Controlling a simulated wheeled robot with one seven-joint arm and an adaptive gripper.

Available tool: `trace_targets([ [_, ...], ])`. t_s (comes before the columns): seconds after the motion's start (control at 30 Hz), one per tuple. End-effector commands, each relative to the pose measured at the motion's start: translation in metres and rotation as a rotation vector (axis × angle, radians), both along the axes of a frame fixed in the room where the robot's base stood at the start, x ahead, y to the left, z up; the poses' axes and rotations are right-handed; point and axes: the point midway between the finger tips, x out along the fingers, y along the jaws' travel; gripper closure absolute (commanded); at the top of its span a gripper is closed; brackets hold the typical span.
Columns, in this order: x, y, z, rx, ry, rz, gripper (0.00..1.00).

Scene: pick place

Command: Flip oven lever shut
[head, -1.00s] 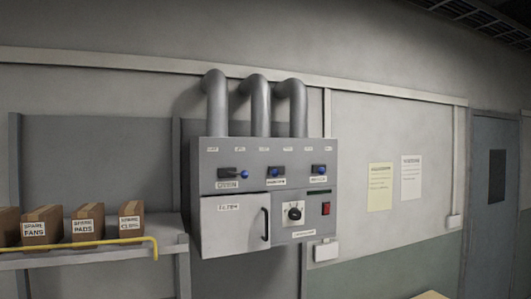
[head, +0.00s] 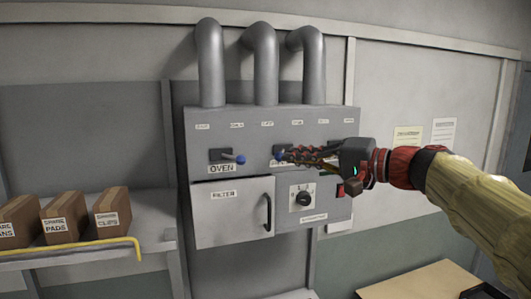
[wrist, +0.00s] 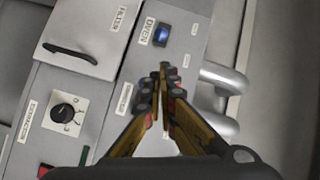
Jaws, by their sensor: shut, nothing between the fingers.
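The oven lever (head: 228,157) is a small black switch with a blue knob above the OVEN label on the grey wall panel (head: 190,125). Its knob points right in the head view. In the wrist view the oven lever (wrist: 162,36) shows just beyond the fingertips. My gripper (head: 287,154) is shut and empty, reaching in from the right. Its tips are right of the oven lever and apart from it, in front of the middle lever. The gripper also shows in the wrist view (wrist: 165,70). The middle lever is partly hidden and the right lever is covered by my gripper.
The filter door (head: 230,222) with a black handle lies below the oven lever. A round dial (head: 303,198) and a red switch (head: 341,190) are beside it. Grey pipes (head: 266,70) rise above the panel. Cardboard boxes (head: 112,208) stand on a shelf at left. A wooden surface (head: 420,283) is at lower right.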

Motion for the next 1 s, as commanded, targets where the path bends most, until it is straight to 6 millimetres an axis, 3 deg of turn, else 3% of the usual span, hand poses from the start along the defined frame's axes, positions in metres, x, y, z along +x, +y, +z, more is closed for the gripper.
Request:
trace_targets([
  [0.47,0.002,0.004,-0.002,-0.013,-0.012,0.007,1.0],
  [1.0,0.053,0.066,-0.007,-0.014,-0.011,0.008,1.0],
])
